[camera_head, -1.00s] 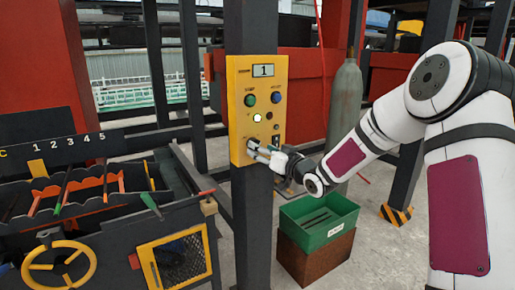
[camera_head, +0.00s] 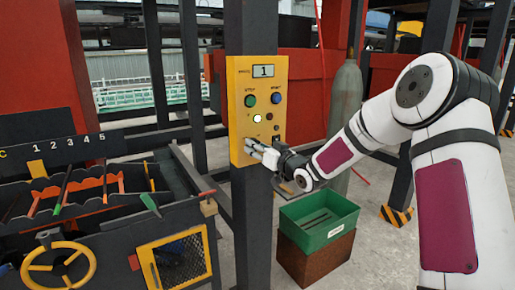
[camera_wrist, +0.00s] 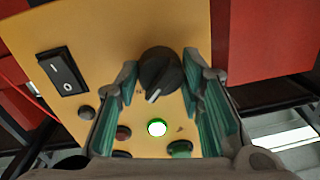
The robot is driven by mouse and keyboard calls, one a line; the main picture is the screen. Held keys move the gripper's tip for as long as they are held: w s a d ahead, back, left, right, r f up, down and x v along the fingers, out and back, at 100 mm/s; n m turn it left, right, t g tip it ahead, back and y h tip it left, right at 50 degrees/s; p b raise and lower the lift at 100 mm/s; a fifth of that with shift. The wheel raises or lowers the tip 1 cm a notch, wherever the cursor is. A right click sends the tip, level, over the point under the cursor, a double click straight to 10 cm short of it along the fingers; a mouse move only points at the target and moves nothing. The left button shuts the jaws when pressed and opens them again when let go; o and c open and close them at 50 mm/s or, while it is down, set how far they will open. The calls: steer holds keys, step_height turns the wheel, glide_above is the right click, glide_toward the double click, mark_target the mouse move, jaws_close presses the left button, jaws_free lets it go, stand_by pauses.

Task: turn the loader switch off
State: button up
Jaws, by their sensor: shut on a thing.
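A yellow control panel (camera_head: 237,75) is fixed to a dark post. My gripper (camera_head: 262,153) is at its lower left part. In the wrist view the green-padded fingers of my gripper (camera_wrist: 166,80) are on both sides of a black rotary knob (camera_wrist: 160,72), shut on it. The knob's white mark points down and slightly left in that view. A black rocker switch (camera_wrist: 62,73) marked with a line and a circle is beside it, clear of the fingers. A round lamp (camera_wrist: 156,128) glows white-green; it also shows in the head view (camera_head: 257,118). My gripper hides the knob in the head view.
A green button (camera_head: 250,100) and a blue button (camera_head: 277,98) are higher on the panel. A green bin (camera_head: 318,221) on a brown box stands below my forearm. A grey cylinder (camera_head: 345,110) stands behind it. A machine with a yellow handwheel (camera_head: 58,262) is at left.

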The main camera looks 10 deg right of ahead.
steer(key=n+b, duration=0.3)
steer(key=n, duration=0.1)
steer(key=n+b, duration=0.4)
steer(key=shift+n, duration=0.4)
steer(key=n+h+b, duration=0.1)
steer(key=n+b, duration=0.3)
steer(key=b, duration=0.1)
steer(key=n+b, duration=0.4)
steer(key=b, duration=0.1)
steer(key=shift+b, duration=0.3)
steer(key=shift+r+n, duration=0.1)
steer(key=shift+n, duration=0.3)
steer(key=o, duration=1.2)
steer(key=shift+a, duration=0.1)
steer(key=shift+c, duration=0.2)
steer(key=shift+s, duration=0.1)
